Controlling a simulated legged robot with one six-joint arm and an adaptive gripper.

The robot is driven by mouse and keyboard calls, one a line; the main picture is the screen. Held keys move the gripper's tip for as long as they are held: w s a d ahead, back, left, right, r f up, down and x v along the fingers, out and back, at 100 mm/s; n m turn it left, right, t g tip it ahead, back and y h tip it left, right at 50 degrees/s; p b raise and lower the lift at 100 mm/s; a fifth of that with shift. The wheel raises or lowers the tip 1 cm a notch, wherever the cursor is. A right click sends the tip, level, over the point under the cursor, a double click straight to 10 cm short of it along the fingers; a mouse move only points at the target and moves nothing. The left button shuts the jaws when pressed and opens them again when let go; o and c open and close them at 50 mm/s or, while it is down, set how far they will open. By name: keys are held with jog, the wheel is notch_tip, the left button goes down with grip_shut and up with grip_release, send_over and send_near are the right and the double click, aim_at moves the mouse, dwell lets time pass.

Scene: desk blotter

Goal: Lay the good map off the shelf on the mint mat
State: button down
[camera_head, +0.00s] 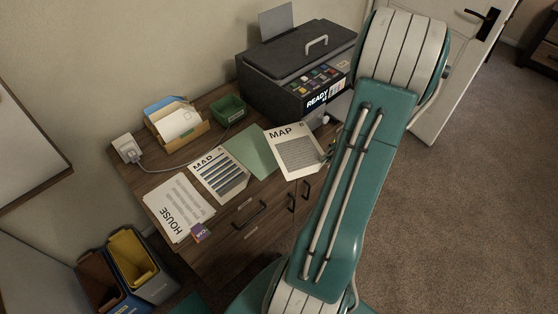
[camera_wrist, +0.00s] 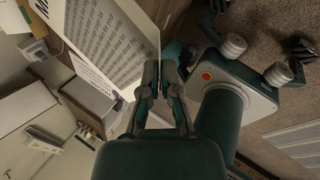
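The good map (camera_head: 296,152), a white sheet headed MAP with an evenly printed grey block, is over the desk's right part, beside the mint mat (camera_head: 252,152). My gripper is mostly hidden behind my arm in the head view. In the wrist view my gripper (camera_wrist: 161,66) has its fingers close together on the edge of the good map (camera_wrist: 108,42). The mint mat is a plain pale green sheet lying flat, with its top bare. A second MAP sheet (camera_head: 220,176), with dark bands across it, lies left of the mat.
A dark printer (camera_head: 290,75) stands at the back right. HOUSE papers (camera_head: 178,208) and a small purple packet (camera_head: 200,232) lie at the front left. A green box (camera_head: 229,110) and a cardboard tray (camera_head: 178,124) sit behind. Bins (camera_head: 130,265) stand on the floor.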

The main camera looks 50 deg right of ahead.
aim_at(308, 156)
jog(key=w, duration=0.2)
jog(key=w+a+f, duration=0.1)
jog(key=w+f, duration=0.1)
jog(key=w, duration=0.1)
jog(key=shift+w+a+f, duration=0.2)
jog(key=shift+w+a, duration=0.1)
jog(key=shift+a, duration=0.1)
jog(key=w+f, duration=0.1)
jog(key=w+a+f, duration=0.1)
jog(key=w+f, duration=0.1)
jog(key=shift+a+f, duration=0.3)
jog(key=shift+f, duration=0.1)
jog(key=shift+w+d+f, duration=0.15)
jog(key=shift+w+f, duration=0.1)
jog(key=f, duration=0.2)
jog(key=w+f, duration=0.1)
jog(key=f, duration=0.1)
jog(key=shift+f, duration=0.3)
jog(key=c, duration=0.8)
grip_release()
jog(key=shift+d, duration=0.25)
jog(key=shift+a, duration=0.15)
